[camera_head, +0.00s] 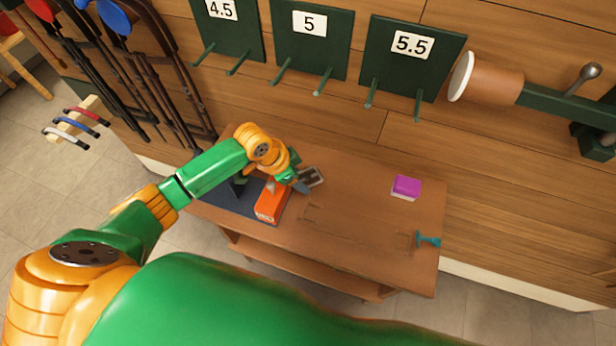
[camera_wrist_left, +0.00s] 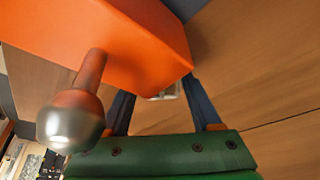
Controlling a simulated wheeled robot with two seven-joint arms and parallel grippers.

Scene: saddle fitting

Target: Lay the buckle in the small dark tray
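A small dark tray (camera_head: 312,176), with pale grey on it, sits on the workbench just right of my left gripper (camera_head: 301,185). The pale grey part may be the buckle, but it is too small to be sure. In the left wrist view my left gripper's two dark fingers (camera_wrist_left: 160,100) stand apart. A small pale metallic piece (camera_wrist_left: 168,92) shows in the gap between them, beyond the orange block's edge. I cannot tell whether it is touched. The orange block hides part of the fingertips. My right gripper is in neither view.
A purple block (camera_head: 406,187) and a teal piece (camera_head: 428,240) are at the right. The bench's middle is clear.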

